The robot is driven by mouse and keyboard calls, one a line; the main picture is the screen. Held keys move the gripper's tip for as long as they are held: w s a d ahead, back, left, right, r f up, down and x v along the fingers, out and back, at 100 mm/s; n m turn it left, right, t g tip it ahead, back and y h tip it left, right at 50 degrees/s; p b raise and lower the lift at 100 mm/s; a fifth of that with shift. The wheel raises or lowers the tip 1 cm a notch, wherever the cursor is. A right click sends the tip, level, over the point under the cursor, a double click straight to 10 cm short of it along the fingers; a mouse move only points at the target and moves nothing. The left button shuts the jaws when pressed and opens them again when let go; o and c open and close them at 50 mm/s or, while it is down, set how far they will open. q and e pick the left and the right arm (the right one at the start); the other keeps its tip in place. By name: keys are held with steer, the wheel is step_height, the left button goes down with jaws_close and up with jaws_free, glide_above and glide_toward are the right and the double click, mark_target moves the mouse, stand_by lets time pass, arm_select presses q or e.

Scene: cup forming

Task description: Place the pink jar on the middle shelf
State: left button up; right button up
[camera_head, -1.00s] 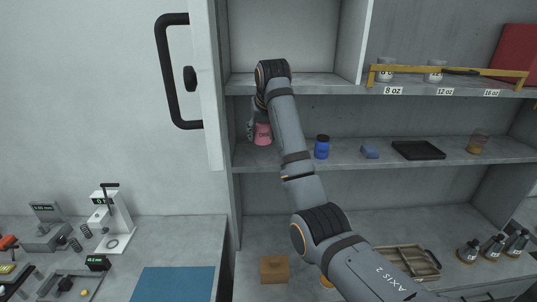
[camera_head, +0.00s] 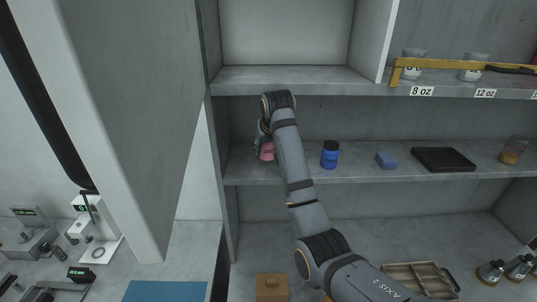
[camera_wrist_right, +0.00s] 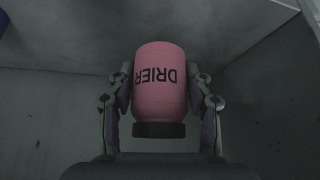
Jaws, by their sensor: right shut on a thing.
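The pink jar (camera_head: 267,152) is at the left end of the middle shelf (camera_head: 400,176), partly hidden by my right arm. In the right wrist view the pink jar (camera_wrist_right: 160,85) shows the word DRIER upside down and its dark lid toward the bottom. My right gripper (camera_head: 263,142) is shut on it, with one finger on each side in the wrist view (camera_wrist_right: 160,95). Whether the jar touches the shelf is hard to tell. My left gripper is not in view.
On the middle shelf stand a blue jar (camera_head: 330,155), a blue block (camera_head: 386,160), a black tray (camera_head: 443,159) and an amber beaker (camera_head: 513,152). The upper shelf (camera_head: 290,80) is close above my right gripper. A large open door (camera_head: 130,110) fills the left side.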

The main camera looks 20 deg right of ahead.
mark_target(268, 157)
steer(key=f, duration=0.3)
steer(key=shift+w+d+f, duration=0.1)
steer(key=shift+w+d, duration=0.1)
steer(key=shift+w, duration=0.2)
steer(key=shift+d+f, duration=0.1)
steer(key=shift+f, duration=0.2)
steer(key=shift+r, duration=0.1)
steer(key=shift+s+a, duration=0.2)
steer(key=o, duration=1.2)
steer(key=shift+d, duration=0.1)
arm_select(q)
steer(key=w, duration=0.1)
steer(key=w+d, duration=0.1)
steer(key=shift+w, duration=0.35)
arm_select(e)
steer(key=shift+w, duration=0.1)
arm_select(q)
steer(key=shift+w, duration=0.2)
